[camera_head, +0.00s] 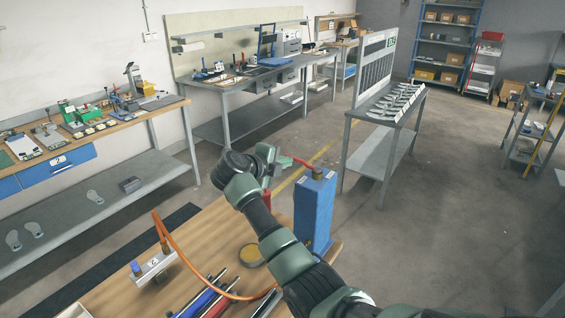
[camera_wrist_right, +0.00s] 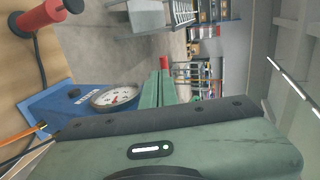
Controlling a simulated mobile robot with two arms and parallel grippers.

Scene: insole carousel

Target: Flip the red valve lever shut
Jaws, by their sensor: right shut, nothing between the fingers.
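The red valve lever (camera_head: 303,163) slants up and left from a brass valve (camera_head: 317,173) on top of the blue pump body (camera_head: 314,212). My right gripper (camera_head: 270,160) is shut and empty, just left of the lever's free end. In the right wrist view its green fingers (camera_wrist_right: 160,87) are together, and a red tip (camera_wrist_right: 165,62), likely the lever's end, shows just beyond them. I cannot tell whether they touch. The blue body with a round gauge (camera_wrist_right: 115,96) is left of the fingers there. My left gripper is not in view.
A red-gripped black handle (camera_wrist_right: 40,15) stands beside the blue body. On the wooden bench (camera_head: 215,235) are a numbered metal block (camera_head: 153,267), an orange hose (camera_head: 185,258) and several rods. A rack table (camera_head: 385,105) stands behind; open floor lies to the right.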

